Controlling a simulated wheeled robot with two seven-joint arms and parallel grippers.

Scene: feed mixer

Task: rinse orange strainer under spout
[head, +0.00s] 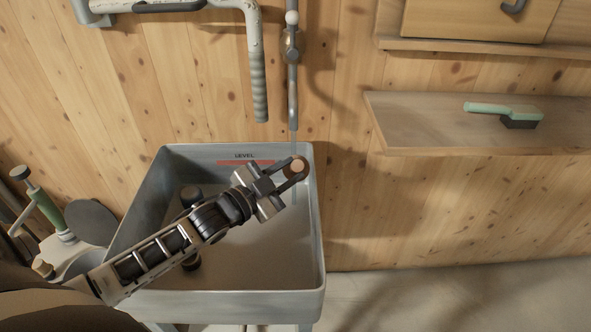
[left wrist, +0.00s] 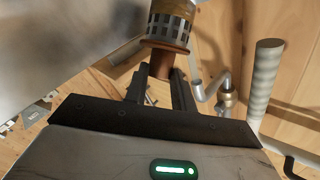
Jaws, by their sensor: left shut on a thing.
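My left gripper (head: 288,174) reaches over the grey basin from the left and is shut on the strainer. In the head view the strainer (head: 298,165) shows as a small orange-brown round end at the fingertips, near the basin's back right corner. In the left wrist view the strainer (left wrist: 171,25) has a grey slotted cylinder and an orange-brown collar and stem, with the stem between the fingers. The spout (head: 293,100) is a thin vertical grey pipe on the wall just above the strainer. A faint thin stream seems to run down from its tip at the strainer. My right gripper is not in view.
The grey basin (head: 316,230) has raised walls around the arm. A thicker pipe with a ribbed end (head: 259,90) hangs left of the spout. A green-handled brush (head: 505,112) lies on a wooden shelf (head: 420,130) at right. Green-handled equipment (head: 47,208) stands at left.

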